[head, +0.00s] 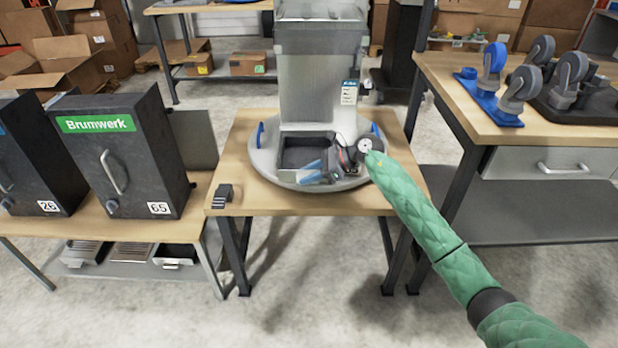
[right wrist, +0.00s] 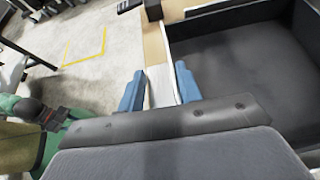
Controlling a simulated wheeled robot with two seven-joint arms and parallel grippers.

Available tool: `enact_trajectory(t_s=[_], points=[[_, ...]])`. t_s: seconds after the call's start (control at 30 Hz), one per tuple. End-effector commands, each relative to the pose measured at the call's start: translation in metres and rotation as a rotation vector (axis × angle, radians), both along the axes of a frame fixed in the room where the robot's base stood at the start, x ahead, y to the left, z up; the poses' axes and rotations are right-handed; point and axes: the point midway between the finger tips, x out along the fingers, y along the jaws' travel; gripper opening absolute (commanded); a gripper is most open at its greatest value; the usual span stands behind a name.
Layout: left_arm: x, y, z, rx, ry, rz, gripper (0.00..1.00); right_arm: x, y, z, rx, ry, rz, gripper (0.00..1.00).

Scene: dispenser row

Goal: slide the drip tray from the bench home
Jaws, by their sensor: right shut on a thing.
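The drip tray (head: 300,141) is a dark, square, open box with a pale rim. It sits at the foot of the grey dispenser (head: 318,75), over its round base. How far it is seated cannot be told. In the right wrist view the tray (right wrist: 240,55) fills the upper right and looks empty. My right gripper (head: 318,172) is at the tray's near edge, its blue fingers on both sides of a pale upright part. In the right wrist view the gripper (right wrist: 160,88) is shut on that part, which looks like the tray's front. My left gripper is not in view.
The dispenser stands on a wooden bench (head: 240,165) with a small black block (head: 222,194) at the front left. A dark Brumwerk cabinet (head: 115,150) stands to the left. A table with casters (head: 492,70) stands to the right. Open floor lies in front.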

Motion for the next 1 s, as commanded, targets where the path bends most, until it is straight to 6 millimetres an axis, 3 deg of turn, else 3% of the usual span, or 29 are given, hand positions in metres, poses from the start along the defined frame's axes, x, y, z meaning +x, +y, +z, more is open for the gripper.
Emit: enact_trajectory(t_s=[0.97,1.0], points=[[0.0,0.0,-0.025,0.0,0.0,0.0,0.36,0.027,-0.001,-0.004,-0.002,0.002,0.0,0.0],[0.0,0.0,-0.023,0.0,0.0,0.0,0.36,0.026,-0.001,-0.003,-0.002,0.003,-0.001,0.42]])
